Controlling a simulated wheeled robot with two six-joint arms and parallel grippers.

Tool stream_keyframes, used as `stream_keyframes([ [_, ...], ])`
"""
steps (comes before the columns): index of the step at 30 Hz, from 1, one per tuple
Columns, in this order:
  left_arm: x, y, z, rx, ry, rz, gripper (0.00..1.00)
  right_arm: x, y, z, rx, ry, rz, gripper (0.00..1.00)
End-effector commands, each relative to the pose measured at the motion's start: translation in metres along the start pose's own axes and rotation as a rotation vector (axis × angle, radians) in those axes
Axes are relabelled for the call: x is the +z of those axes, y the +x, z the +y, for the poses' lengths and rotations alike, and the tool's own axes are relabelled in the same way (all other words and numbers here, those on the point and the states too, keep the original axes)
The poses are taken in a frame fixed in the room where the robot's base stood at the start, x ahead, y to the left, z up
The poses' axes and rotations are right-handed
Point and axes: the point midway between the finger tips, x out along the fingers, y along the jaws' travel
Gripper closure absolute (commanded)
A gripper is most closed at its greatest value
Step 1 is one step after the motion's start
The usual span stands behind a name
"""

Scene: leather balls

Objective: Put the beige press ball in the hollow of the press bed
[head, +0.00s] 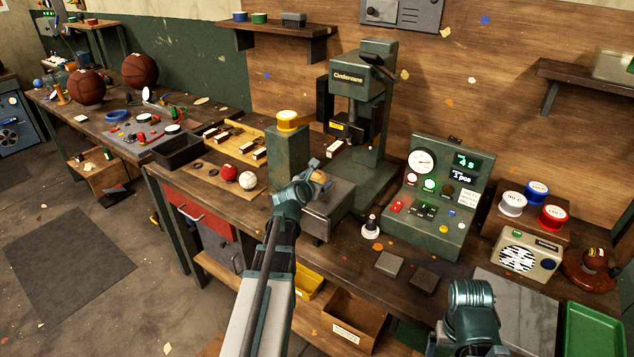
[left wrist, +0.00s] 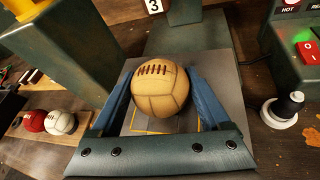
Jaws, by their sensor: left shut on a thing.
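The beige press ball (left wrist: 160,90), with stitched panels and dark lacing, sits between the two blue fingers of my left gripper (left wrist: 162,98) in the left wrist view. In the head view the ball (head: 321,179) shows small at the tip of my left gripper (head: 316,182), which is shut on it. They are over the grey press bed (head: 327,212), in front of the green press (head: 369,140). The bed's plate (left wrist: 130,78) with a yellow outline shows around the ball. The hollow is hidden, and I cannot tell whether the ball touches the bed. My right gripper's fingers are not visible.
A green post with a yellow cap (head: 287,150) stands close left of the bed. A red ball (head: 229,173) and a white ball (head: 247,180) lie left of it. A black-knobbed lever (head: 371,226) and a control console (head: 440,195) stand to the right.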

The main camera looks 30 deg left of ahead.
Motion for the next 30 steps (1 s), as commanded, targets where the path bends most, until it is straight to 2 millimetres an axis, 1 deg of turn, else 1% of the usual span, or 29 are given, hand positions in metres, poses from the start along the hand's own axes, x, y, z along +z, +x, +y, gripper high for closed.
stream_keyframes([
  [3, -0.004, 0.002, -0.001, 0.000, 0.000, 0.000, 0.82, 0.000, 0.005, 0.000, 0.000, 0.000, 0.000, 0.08],
  [4, -0.003, 0.001, -0.001, 0.000, 0.000, 0.000, 0.15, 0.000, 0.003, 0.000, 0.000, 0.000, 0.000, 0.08],
  [6, -0.003, 0.001, 0.000, 0.000, 0.000, 0.000, 0.02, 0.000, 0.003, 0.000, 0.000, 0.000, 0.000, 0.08],
  [7, -0.003, 0.001, 0.000, 0.000, 0.000, 0.000, 0.00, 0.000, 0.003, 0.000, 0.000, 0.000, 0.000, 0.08],
  [13, -0.002, 0.001, 0.000, 0.000, 0.000, 0.000, 0.00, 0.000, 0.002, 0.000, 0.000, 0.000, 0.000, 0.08],
  [17, 0.002, -0.003, 0.000, 0.000, 0.000, 0.000, 0.00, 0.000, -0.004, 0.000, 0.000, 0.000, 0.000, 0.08],
  [20, 0.004, -0.018, -0.001, -0.003, 0.002, 0.000, 0.00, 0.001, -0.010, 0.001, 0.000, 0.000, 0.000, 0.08],
  [27, 0.009, -0.060, -0.003, -0.012, 0.004, -0.002, 0.00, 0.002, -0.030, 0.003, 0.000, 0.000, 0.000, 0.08],
  [30, 0.010, -0.074, -0.004, -0.015, 0.006, -0.003, 0.00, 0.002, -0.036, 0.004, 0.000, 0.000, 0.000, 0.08],
])
